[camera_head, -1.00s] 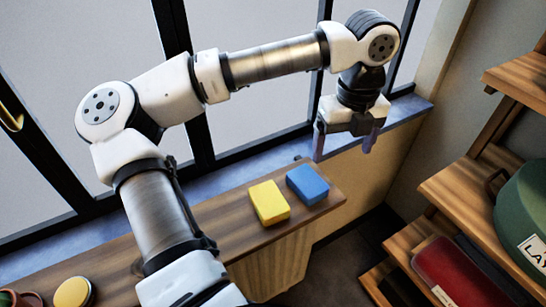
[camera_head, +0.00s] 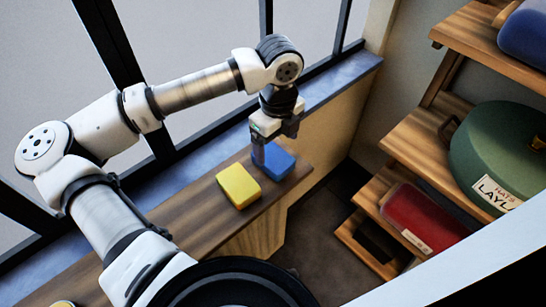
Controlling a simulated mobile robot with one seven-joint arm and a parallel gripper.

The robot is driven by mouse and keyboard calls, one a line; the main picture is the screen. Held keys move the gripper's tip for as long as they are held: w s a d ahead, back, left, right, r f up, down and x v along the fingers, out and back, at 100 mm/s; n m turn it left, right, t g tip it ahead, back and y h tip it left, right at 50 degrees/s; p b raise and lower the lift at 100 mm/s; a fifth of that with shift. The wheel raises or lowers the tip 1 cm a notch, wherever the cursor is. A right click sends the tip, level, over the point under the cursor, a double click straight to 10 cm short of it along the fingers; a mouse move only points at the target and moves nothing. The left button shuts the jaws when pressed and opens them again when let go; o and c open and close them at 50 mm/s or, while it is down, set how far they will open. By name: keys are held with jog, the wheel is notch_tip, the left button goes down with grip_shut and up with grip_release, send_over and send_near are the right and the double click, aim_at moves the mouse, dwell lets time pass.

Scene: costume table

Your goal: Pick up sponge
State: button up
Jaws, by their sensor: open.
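Two block-shaped things that could be sponges lie side by side near the right end of the wooden table. The yellow block (camera_head: 239,186) is nearer. The blue block (camera_head: 279,164) is just beyond it, to the right. My gripper (camera_head: 272,150) points down at the blue block, with its fingers open. One finger overlaps the blue block's left side in the picture and partly hides it. I cannot tell whether the finger touches the block. Nothing shows held between the fingers.
The wooden table (camera_head: 190,222) runs along the window sill (camera_head: 335,78). At right, wooden shelves (camera_head: 405,150) hold a green round hat box (camera_head: 500,150), a red case (camera_head: 425,215) and a blue item (camera_head: 525,35). Dark floor (camera_head: 320,225) lies between table and shelves.

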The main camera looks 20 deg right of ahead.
aim_at(273, 157)
jog(key=f, duration=0.1)
jog(key=f+p, duration=0.1)
jog(key=f, duration=0.3)
jog(key=shift+w+a+p, duration=0.25)
jog(key=shift+a+p, duration=0.1)
jog(key=shift+p, duration=0.05)
jog(key=shift+c, duration=0.5)
jog(key=c, duration=1)
